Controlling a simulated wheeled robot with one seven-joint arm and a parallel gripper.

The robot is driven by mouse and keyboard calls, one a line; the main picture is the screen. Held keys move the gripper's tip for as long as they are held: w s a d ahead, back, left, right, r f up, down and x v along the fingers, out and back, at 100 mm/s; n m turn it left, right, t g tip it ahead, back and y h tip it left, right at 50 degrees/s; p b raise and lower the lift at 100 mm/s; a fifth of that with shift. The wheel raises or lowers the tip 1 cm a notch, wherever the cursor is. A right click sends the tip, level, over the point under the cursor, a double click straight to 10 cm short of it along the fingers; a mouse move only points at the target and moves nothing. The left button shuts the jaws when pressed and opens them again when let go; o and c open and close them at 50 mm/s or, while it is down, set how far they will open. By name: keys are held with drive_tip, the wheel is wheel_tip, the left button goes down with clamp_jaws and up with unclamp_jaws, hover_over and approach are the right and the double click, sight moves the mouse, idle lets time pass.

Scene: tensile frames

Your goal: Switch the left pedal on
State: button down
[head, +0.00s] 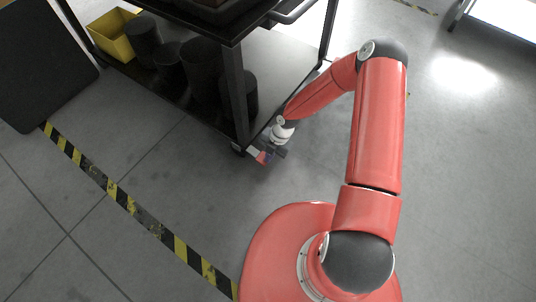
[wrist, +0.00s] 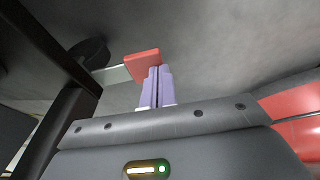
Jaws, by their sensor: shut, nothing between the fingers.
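A red pedal (wrist: 142,60) sits at the end of a pale bar beside a black caster wheel (wrist: 88,52) of the cart. In the head view the red pedal (head: 262,158) shows small, low at the cart's near corner. My gripper (wrist: 158,70) has two purple fingers, pressed together with nothing between them. Their tips are right at the pedal's right part and overlap it in the wrist view; I cannot tell whether they touch it. In the head view my gripper (head: 270,155) is down by the cart's corner post. No second pedal is visible.
The black cart has a lower shelf (head: 280,75) with several dark cylinders (head: 202,70) and a yellow bin (head: 113,33). Its corner post (head: 236,95) stands close to my gripper. A yellow-black floor stripe (head: 125,200) runs at left. Grey floor is free around.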

drive_tip(key=shift+f, duration=0.5)
drive_tip(key=shift+s+d+b, duration=0.1)
drive_tip(key=shift+b, duration=0.2)
